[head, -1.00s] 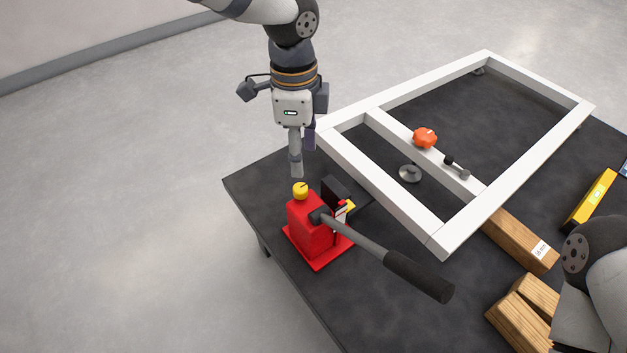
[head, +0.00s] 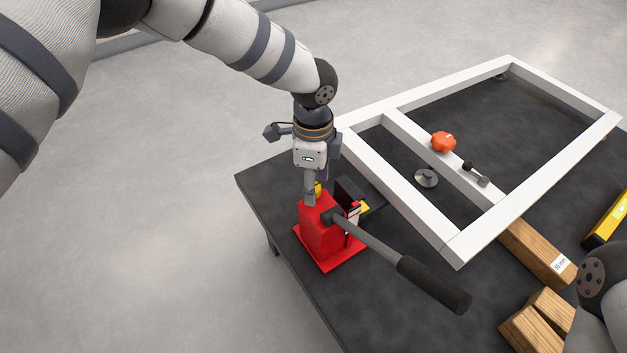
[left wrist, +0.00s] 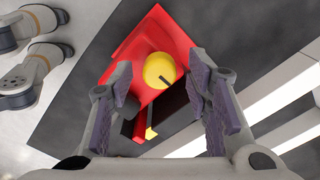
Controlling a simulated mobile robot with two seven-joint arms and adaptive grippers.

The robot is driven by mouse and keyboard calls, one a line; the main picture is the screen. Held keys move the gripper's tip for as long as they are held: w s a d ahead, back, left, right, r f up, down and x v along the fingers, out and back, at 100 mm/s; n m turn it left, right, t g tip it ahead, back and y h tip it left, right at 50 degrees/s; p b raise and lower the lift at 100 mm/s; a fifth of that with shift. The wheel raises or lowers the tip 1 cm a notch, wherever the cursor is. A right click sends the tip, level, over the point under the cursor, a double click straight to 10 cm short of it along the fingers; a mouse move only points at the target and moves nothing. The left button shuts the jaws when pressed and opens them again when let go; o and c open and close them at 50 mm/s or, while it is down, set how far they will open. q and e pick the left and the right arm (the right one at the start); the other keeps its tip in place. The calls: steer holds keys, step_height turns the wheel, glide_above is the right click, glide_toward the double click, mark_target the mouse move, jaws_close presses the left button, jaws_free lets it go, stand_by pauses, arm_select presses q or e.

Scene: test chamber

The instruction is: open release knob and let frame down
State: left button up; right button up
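The yellow release knob (left wrist: 160,70) with a dark line on its top sits on the red hand pump (head: 322,230). In the head view the knob (head: 318,188) is partly hidden behind a finger of my left gripper (head: 314,195). My left gripper points down over the pump. In the left wrist view its fingers (left wrist: 167,100) are spread apart, with the knob beyond and between them, and nothing is held. The pump's black-gripped lever (head: 400,262) sticks out toward the lower right. The white frame (head: 455,250) lies above the dark table. My right gripper is out of view.
An orange knob (head: 443,141) and a small black-and-grey part (head: 475,173) sit on the frame's crossbar. A round metal disc (head: 426,178) is below it. Wooden blocks (head: 538,252) and a yellow level (head: 608,218) lie at the right. The table (head: 262,190) has a free left corner.

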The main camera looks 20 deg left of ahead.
arm_select(q)
jaws_close()
